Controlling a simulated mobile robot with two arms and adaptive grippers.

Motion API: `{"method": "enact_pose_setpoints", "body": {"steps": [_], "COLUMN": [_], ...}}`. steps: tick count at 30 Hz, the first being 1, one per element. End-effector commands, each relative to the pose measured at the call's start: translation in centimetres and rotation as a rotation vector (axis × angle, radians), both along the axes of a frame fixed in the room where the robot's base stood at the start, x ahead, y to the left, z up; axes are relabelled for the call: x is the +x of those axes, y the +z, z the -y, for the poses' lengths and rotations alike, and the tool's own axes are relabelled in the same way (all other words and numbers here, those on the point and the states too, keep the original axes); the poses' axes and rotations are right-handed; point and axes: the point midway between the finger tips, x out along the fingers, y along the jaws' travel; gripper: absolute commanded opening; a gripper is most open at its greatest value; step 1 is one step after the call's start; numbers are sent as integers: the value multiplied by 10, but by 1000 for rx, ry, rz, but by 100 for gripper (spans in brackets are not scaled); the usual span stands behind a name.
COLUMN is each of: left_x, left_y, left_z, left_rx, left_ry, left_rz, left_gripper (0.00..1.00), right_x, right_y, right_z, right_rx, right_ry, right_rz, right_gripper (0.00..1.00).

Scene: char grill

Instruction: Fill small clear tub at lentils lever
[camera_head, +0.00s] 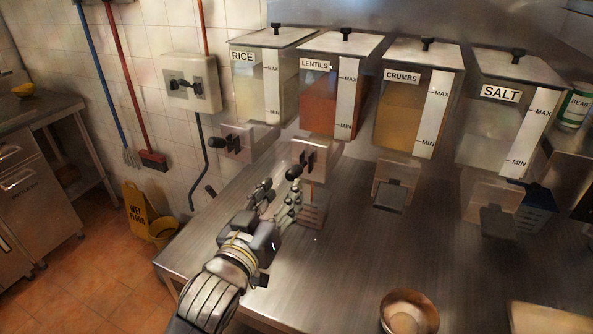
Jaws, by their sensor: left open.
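The lentils dispenser (331,103) hangs on the back wall, second from the left, with orange-red lentils inside. Its lever (293,173) has a dark knob and sticks out low at the front left. My left gripper (277,198) is open, its fingers pointing up toward the lever, just below the knob; I cannot tell whether it touches. A small, partly see-through, ribbed reddish-brown tub (314,212) appears to stand on the counter under the lentils outlet, right beside the gripper's fingers. A thin orange line shows above it. How full it is cannot be told. My right gripper is out of view.
Rice (249,91), crumbs (402,112) and salt (497,130) dispensers flank the lentils. A bowl (387,322) with a rounded pale item stands at the front of the steel counter (330,275). The counter's middle is clear.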

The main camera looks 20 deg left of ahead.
Motion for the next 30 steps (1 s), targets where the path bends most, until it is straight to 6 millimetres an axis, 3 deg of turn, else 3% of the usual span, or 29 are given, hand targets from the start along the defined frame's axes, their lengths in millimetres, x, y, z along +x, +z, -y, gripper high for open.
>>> {"method": "enact_pose_setpoints", "body": {"steps": [1, 9, 15, 27, 28, 30], "left_x": [8, 59, 81, 88, 88, 88], "left_y": [-1, 3, 1, 0, 0, 0], "left_z": [0, -1, -1, -1, -1, -1], "left_rx": [2, 2, 1, 1, 1, 1], "left_ry": [1, 1, 0, -1, -1, 0], "left_rz": [4, 0, 0, 1, 1, 1], "left_gripper": [41, 41, 41, 41, 39, 23], "right_x": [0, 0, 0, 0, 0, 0], "right_y": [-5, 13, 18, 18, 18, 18], "right_z": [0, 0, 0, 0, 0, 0], "right_rx": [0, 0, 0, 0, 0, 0], "right_ry": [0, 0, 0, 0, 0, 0], "right_rz": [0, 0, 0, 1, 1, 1], "right_gripper": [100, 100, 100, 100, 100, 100]}}
